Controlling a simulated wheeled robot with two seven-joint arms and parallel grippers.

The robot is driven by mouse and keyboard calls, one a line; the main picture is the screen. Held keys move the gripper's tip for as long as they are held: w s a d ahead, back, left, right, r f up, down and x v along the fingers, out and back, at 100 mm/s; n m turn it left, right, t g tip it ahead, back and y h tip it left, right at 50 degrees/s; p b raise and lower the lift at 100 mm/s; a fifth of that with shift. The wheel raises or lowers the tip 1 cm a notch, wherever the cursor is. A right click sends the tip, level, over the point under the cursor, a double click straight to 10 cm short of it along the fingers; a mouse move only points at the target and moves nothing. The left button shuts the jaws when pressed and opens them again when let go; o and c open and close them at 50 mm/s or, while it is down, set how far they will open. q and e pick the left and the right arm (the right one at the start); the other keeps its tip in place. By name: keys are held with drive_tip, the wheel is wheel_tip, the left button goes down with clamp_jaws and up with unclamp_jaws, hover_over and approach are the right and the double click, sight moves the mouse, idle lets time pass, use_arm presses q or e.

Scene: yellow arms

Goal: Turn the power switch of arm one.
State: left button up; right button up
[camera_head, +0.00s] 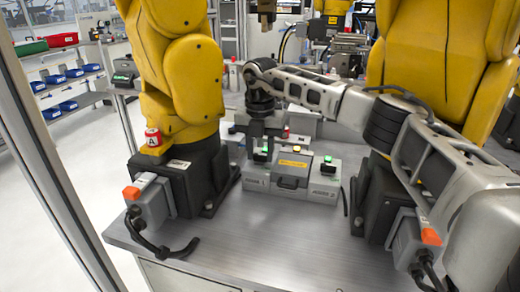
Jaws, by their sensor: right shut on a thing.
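A grey control box (291,181) stands on the metal bench between two yellow arms. My left gripper is not in view.
The left yellow arm (190,80) on its black base and the right yellow arm (440,60) flank the box closely. The bench front (270,240) is clear. A frame post stands at left.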

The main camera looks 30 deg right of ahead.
drive_tip(key=shift+r+n+p, duration=0.2)
drive_tip(key=shift+n+p, duration=0.45)
drive_tip(key=shift+n, duration=0.25)
drive_tip(key=n+p, duration=0.1)
drive_tip(key=n, duration=0.1)
drive_tip(key=shift+d+n, duration=0.15)
drive_tip(key=shift+n, duration=0.25)
drive_tip(key=n+p, duration=0.1)
drive_tip(key=n, duration=0.4)
drive_tip(key=shift+d+p, duration=0.1)
drive_tip(key=shift+p, duration=0.3)
drive_tip(key=n, duration=0.3)
drive_tip(key=shift+w+d, duration=0.1)
drive_tip(key=n, duration=0.4)
drive_tip(key=shift+w+p, duration=0.1)
drive_tip(key=shift+p, duration=0.2)
use_arm(q)
drive_tip(key=shift+s+a+r, duration=0.1)
drive_tip(key=shift+a+r, duration=0.1)
drive_tip(key=shift+r, duration=0.3)
drive_tip(key=shift+s+a+r, duration=0.1)
drive_tip(key=shift+a+r, duration=0.1)
drive_tip(key=shift+r, duration=0.25)
use_arm(e)
drive_tip(key=shift+n, duration=0.3)
use_arm(q)
drive_tip(key=shift+s, duration=0.1)
use_arm(e)
drive_tip(key=o, duration=0.7)
